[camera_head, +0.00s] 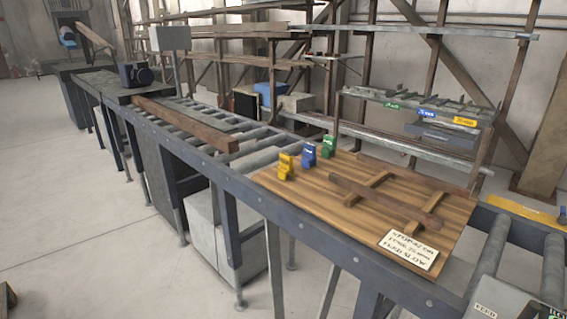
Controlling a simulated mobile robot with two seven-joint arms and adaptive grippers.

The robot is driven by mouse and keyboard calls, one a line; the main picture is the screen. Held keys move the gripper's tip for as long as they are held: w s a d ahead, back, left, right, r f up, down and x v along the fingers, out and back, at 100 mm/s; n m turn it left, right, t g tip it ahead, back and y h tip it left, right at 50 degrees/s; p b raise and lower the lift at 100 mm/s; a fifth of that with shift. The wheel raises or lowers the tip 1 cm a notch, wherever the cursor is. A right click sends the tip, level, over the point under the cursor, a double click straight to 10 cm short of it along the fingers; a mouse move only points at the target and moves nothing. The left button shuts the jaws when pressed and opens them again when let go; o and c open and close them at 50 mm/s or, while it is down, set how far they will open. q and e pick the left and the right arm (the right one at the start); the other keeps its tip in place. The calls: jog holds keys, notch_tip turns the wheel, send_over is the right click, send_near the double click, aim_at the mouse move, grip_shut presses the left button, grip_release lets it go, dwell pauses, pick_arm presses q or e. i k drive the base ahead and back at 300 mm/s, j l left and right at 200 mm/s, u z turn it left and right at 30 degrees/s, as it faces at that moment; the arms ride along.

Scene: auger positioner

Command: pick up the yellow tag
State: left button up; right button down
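The yellow tag (285,166) stands upright on a wooden board (262,179) that lies over the roller conveyor. It is the leftmost and nearest of three similar tags in a slanting row. A blue tag (308,153) and a green tag (328,146) stand behind it to the right, apart from it. Nothing covers the yellow tag. Neither of my grippers shows in this view.
A brown bar (385,199) lies across wooden strips on the board, right of the tags. A white lettered card (408,250) lies at the board's front right. A timber beam (185,125) rests on the conveyor (262,157). A rack (415,145) stands behind.

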aim_at(286, 159)
jog(key=z, duration=0.55)
jog(key=i+j+z, duration=0.1)
jog(key=j+z, duration=1.1)
jog(key=j, duration=0.3)
jog(key=k+j+z, duration=0.2)
jog(key=j, duration=0.85)
jog(key=k+j+z, duration=0.1)
jog(key=j, duration=0.45)
